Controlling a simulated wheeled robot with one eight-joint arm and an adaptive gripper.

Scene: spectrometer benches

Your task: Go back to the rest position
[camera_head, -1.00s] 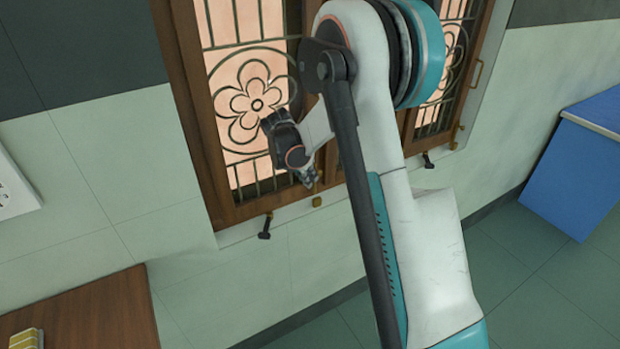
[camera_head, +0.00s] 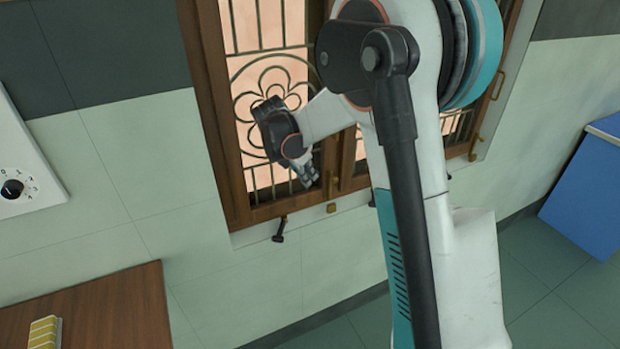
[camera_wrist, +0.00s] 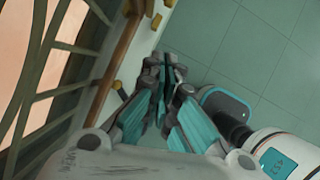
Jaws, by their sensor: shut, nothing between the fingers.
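My gripper (camera_head: 305,178) hangs in front of the lower part of the window in the head view, angled down to the right. In the wrist view the gripper (camera_wrist: 165,70) shows its fingers together with nothing between them, above the tiled floor. My arm is folded, with its elbow high in front of the window. Whether the gripper touches the window frame cannot be told from the head view; in the wrist view it looks apart from it.
The wooden window (camera_head: 218,130) with a metal grille fills the wall behind my arm. A wooden table (camera_head: 110,310) with a yellow object (camera_head: 45,332) stands at lower left. A white panel with a dial (camera_head: 22,165) is on the left wall. A blue bench (camera_head: 590,195) stands at right.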

